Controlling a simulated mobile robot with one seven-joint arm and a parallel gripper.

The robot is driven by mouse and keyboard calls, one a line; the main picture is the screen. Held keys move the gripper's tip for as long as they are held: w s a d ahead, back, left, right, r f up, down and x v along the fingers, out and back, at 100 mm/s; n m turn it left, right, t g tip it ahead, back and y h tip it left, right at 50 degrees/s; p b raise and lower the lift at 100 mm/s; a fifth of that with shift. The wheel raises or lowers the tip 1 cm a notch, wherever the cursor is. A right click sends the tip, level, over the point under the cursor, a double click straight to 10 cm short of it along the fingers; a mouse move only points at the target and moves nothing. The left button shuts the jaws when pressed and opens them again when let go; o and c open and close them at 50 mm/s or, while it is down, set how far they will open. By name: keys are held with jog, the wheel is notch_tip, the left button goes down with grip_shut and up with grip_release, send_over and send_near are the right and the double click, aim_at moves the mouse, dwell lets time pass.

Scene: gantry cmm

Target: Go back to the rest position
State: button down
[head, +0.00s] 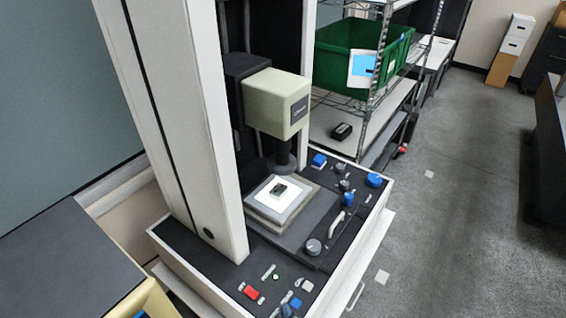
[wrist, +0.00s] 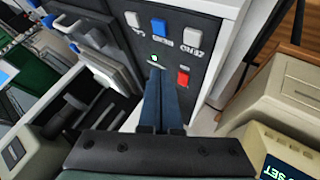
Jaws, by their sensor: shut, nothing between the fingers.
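A wire shelf holds a green bin (head: 345,45) behind the machine. Grey floor (head: 450,200) is open to the right. A dark-topped cabinet (head: 60,250) is at the left front. A beige box (wrist: 285,95) is right of the fingers in the wrist view.

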jog(key=w+r+m+t+b, duration=0.1)
jog(key=w+r+t+b, duration=0.15)
jog(key=w+r, duration=0.55)
jog(key=w+r+m+t+b, duration=0.2)
jog(key=w+r+t, duration=0.1)
jog(key=r, duration=0.9)
notch_tip(320, 180, up, 19)
jog(key=m+t+b, duration=0.2)
jog(key=t, duration=0.3)
jog(key=s+r+m+t+b, duration=0.2)
jog(key=s+r+t, duration=0.2)
jog(key=s+r, duration=0.4)
jog(key=s+r+m+t+h+b, duration=0.1)
jog(key=s+r+m+t+b, duration=0.1)
jog(key=s+r, duration=0.7)
notch_tip(320, 180, up, 7)
jog(key=shift+a+f+m+t, duration=0.1)
jog(key=shift+a+m+t, duration=0.05)
jog(key=shift+m+t, duration=0.6)
jog(key=shift+f+b, duration=0.1)
jog(key=shift+b, duration=0.25)
